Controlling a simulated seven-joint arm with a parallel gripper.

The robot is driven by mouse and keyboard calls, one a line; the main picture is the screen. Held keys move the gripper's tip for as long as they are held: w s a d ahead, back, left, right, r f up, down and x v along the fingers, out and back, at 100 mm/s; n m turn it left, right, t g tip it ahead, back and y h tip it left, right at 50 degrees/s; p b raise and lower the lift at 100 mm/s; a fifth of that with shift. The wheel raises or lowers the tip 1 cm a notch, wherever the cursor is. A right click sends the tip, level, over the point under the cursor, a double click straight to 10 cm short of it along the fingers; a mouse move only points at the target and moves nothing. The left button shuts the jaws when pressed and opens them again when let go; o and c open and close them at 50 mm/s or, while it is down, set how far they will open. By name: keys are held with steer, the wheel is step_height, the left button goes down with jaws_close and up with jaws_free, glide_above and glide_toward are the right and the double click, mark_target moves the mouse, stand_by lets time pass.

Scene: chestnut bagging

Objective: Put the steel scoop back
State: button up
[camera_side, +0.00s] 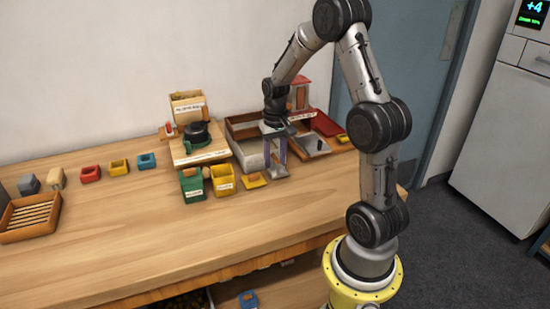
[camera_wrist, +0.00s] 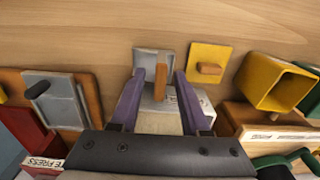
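The steel scoop (camera_wrist: 147,60) shows in the wrist view as a small grey pan with an upright wooden handle (camera_wrist: 160,82). In the side view the grey pan (camera_side: 279,172) sits low by the front of the bins, partly hidden by my fingers. My gripper (camera_wrist: 160,76) points down over it, with one purple finger on each side of the handle. Gaps show between the handle and both fingers, so my gripper is open. It also shows in the side view (camera_side: 275,162). I cannot tell how far down the handle the fingertips reach.
A yellow plate with a wooden knob (camera_wrist: 209,50) lies close beside the scoop. Yellow (camera_side: 223,182) and green (camera_side: 191,188) boxes stand to the left. A grey plate with a dark handle (camera_wrist: 60,104) lies on a board nearby. The table front is clear.

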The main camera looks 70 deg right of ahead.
mark_target(275, 157)
steer(key=shift+r, duration=0.1)
step_height(275, 157, up, 12)
steer(key=s+a+r+n+t, duration=0.1)
steer(key=s+a+r+n, duration=0.15)
steer(key=a, duration=0.45)
steer(key=s+a+r+n+t, duration=0.2)
steer(key=s+a+r, duration=0.1)
steer(key=a, duration=0.5)
steer(key=s+a+f+n+t, duration=0.1)
steer(key=s+a+n, duration=0.3)
steer(key=s+a, duration=0.4)
steer(key=shift+s+f+t, duration=0.2)
steer(key=shift+t, duration=0.5)
